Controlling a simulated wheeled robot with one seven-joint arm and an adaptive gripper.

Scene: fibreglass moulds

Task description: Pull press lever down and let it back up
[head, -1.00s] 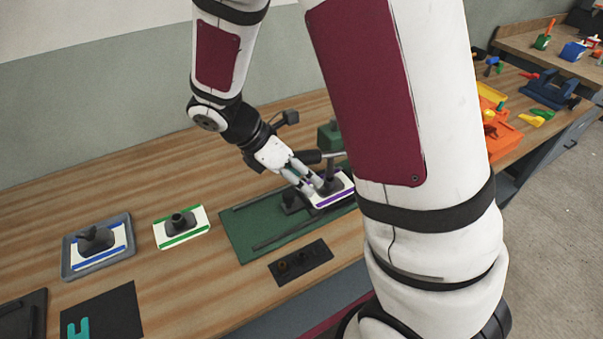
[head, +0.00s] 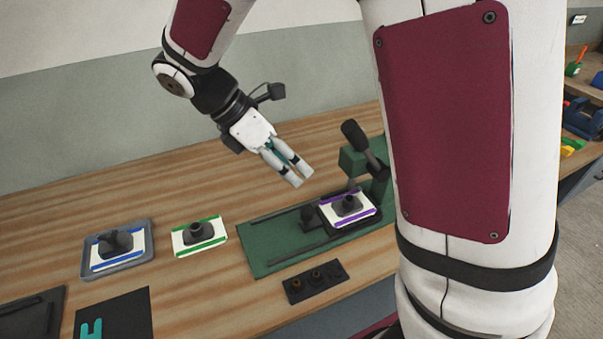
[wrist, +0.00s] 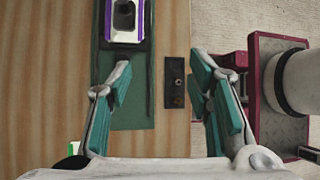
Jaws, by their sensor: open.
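The press (head: 353,160) has a green head and stands on the green base board (head: 262,243), partly hidden behind my arm. Its lever (head: 356,137) has a thick black grip, which points up and to the left. Under the press head is a white mould plate with purple stripes (head: 348,208) and a dark knobbed piece on it. My gripper (head: 299,178) is open and empty, above the table and left of the lever, apart from it. In the wrist view my fingers (wrist: 163,88) are spread, with the purple-striped plate (wrist: 124,36) beyond them; the lever is not seen there.
A dark strip with two pegs (head: 315,283) lies in front of the board. To the left are a green-striped plate (head: 200,237), a blue-striped plate in a grey tray (head: 151,254) and a black mat (head: 137,313). Bare wood lies behind them.

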